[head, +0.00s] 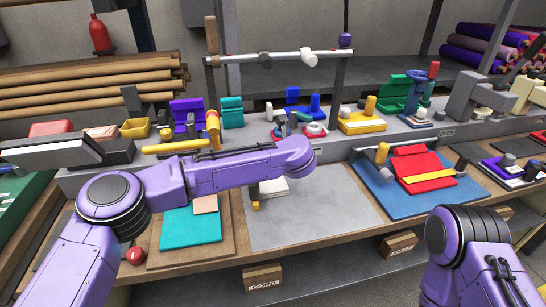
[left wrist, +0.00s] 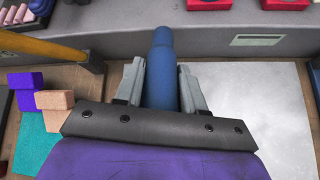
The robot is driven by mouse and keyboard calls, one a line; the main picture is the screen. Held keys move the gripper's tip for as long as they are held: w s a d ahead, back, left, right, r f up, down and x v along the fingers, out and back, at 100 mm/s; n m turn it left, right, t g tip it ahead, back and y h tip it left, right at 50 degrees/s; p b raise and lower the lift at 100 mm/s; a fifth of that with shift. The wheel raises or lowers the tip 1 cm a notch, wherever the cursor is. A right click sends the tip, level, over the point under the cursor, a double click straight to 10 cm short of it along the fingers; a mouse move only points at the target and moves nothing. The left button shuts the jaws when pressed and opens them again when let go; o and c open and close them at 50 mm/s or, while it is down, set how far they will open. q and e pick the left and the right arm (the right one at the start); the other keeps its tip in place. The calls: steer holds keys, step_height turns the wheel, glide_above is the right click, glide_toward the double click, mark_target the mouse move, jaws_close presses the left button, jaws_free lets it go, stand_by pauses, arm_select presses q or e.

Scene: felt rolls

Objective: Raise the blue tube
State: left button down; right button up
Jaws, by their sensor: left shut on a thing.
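The blue tube (left wrist: 162,62) shows in the left wrist view, pointing away from me, with its narrower end at the far side. My left gripper (left wrist: 160,88) is shut on it, one grey finger on each side. Its near end is hidden by the gripper body. I cannot tell whether it touches anything below. In the head view my left forearm crosses the bench, and I cannot clearly make out the gripper or the tube behind it. My right arm shows at the lower right of the head view, but its gripper is out of the picture.
A raised grey ledge (head: 345,142) behind carries several coloured pieces. A metal bar (head: 285,56) spans above it.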

arm_select(q)
steer(key=shift+r, duration=0.15)
steer(key=c, duration=0.8)
jaws_free()
steer(key=shift+o, duration=0.2)
